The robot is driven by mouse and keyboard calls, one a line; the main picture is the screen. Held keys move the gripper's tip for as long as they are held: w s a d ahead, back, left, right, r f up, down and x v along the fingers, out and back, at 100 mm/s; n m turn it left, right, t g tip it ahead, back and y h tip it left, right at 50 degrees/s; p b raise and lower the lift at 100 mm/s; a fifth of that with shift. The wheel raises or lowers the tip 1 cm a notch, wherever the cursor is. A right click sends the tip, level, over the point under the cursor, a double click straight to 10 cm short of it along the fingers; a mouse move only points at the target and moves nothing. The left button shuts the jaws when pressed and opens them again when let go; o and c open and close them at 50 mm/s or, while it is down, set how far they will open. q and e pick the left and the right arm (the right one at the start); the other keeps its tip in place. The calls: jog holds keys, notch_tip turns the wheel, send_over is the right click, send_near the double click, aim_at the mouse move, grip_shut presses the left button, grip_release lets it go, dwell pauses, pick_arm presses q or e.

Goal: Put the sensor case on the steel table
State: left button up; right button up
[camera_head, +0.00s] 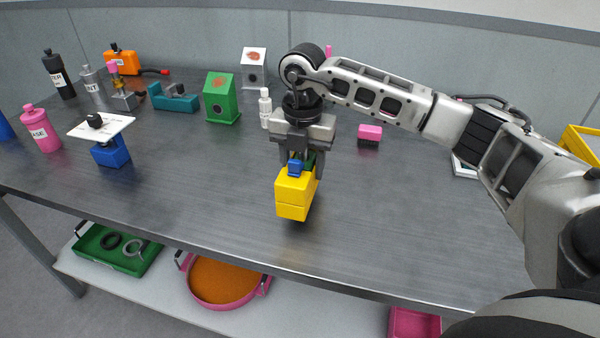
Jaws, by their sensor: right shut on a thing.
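The sensor case looks to be the yellow box (295,193) with a blue part on top. My right gripper (297,165) points down and is shut on its top. The case is over the front middle of the steel table (220,195), with a dark shadow just under it; I cannot tell whether it touches the surface. The gripper hides part of the case's top. My left gripper is not in view.
Behind stand a white bottle (265,108), a green box (222,98) and a pink-and-black block (369,135). A blue stand with a white plate (101,128) and a pink bottle (41,129) are at left. The table's front middle is clear. An orange-filled pan (225,280) sits on the lower shelf.

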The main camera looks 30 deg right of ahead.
jog(key=shift+w+f, duration=0.2)
jog(key=shift+w, duration=0.05)
jog(key=f+p, duration=0.1)
jog(key=f, duration=0.2)
jog(key=shift+w, duration=0.2)
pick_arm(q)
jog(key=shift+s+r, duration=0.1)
pick_arm(e)
jog(key=shift+f, duration=0.3)
jog(key=shift+f, duration=0.15)
jog(key=o, duration=1.2)
jog(key=shift+c, duration=0.2)
